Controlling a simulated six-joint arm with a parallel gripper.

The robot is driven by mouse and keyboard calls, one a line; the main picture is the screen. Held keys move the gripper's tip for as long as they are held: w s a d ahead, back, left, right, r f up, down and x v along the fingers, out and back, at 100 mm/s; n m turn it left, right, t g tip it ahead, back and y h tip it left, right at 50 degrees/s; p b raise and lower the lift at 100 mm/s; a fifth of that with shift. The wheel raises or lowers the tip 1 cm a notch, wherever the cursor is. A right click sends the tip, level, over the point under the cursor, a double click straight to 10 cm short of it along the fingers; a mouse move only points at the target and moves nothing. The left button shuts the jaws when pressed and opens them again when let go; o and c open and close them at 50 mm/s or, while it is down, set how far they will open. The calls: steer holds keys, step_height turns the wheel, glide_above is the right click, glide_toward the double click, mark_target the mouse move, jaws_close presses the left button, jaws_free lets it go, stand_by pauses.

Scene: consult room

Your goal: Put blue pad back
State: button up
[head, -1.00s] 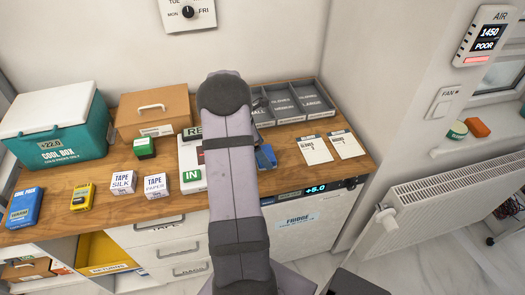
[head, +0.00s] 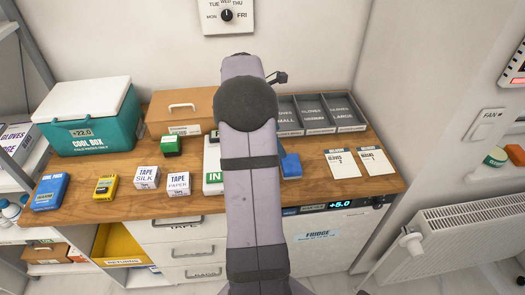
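A blue block (head: 291,166), which may be the blue pad, is on the wooden counter just right of my arm, partly hidden by it. A blue box (head: 50,192) with a printed label stands at the counter's left end. My arm runs up the middle of the head view and hides its own end. A small dark part of it shows by the back wall, but I cannot make out the gripper's fingers or whether they hold anything.
The wooden counter (head: 225,205) also holds a cool box (head: 80,139), a brown case (head: 160,124), a yellow device (head: 105,187), tape boxes (head: 147,178), a partly hidden white IN tray (head: 213,180), a grey glove organiser (head: 318,130) and two cards (head: 342,163). A radiator (head: 467,237) stands right.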

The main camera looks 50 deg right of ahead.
steer(key=w+a+f+m+t+y, duration=0.1)
steer(key=w+a+m, duration=0.15)
steer(key=a, duration=0.85)
steer(key=w+a+f+m+t, duration=0.1)
steer(key=w+a, duration=0.2)
steer(key=a, duration=0.8)
steer(key=s+a+f+m, duration=0.1)
steer(key=s+a, duration=0.2)
steer(key=a, duration=0.3)
steer(key=s+a+f+m+y, duration=0.1)
steer(key=s+a+f+m, duration=0.1)
steer(key=a, duration=0.4)
steer(key=s+a+f+m+t+y, duration=0.1)
steer(key=s+a+m, duration=0.1)
steer(key=s+a, duration=0.3)
steer(key=shift+a+f, duration=0.15)
steer(key=shift+a, duration=0.85)
steer(key=shift+m, duration=0.25)
step_height(320, 180, down, 36)
steer(key=b, duration=3.6)
